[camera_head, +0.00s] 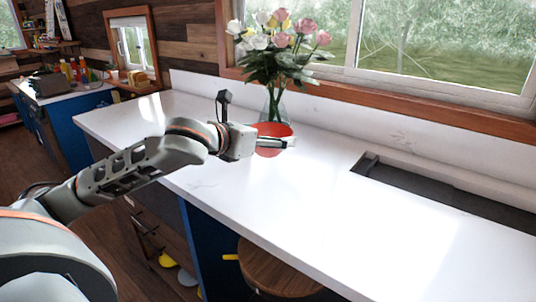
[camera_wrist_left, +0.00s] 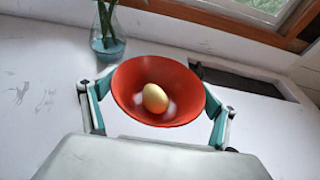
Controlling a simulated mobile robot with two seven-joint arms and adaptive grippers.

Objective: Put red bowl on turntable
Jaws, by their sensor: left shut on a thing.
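The red bowl (camera_head: 277,129) is over the white counter, in front of the flower vase. It also shows in the left wrist view (camera_wrist_left: 182,80), with a pale yellow egg-shaped thing (camera_wrist_left: 155,98) inside. My left gripper (camera_head: 277,142) is shut on the bowl, with a finger on either side of it. I cannot tell whether the bowl touches the counter. I see no turntable in either view. My right gripper is not in view.
A glass vase of flowers (camera_head: 274,101) stands just behind the bowl. A dark rectangular recess (camera_head: 440,187) lies in the counter at the right. The white counter (camera_head: 300,200) between is clear. A round wooden stool (camera_head: 270,268) stands below the front edge.

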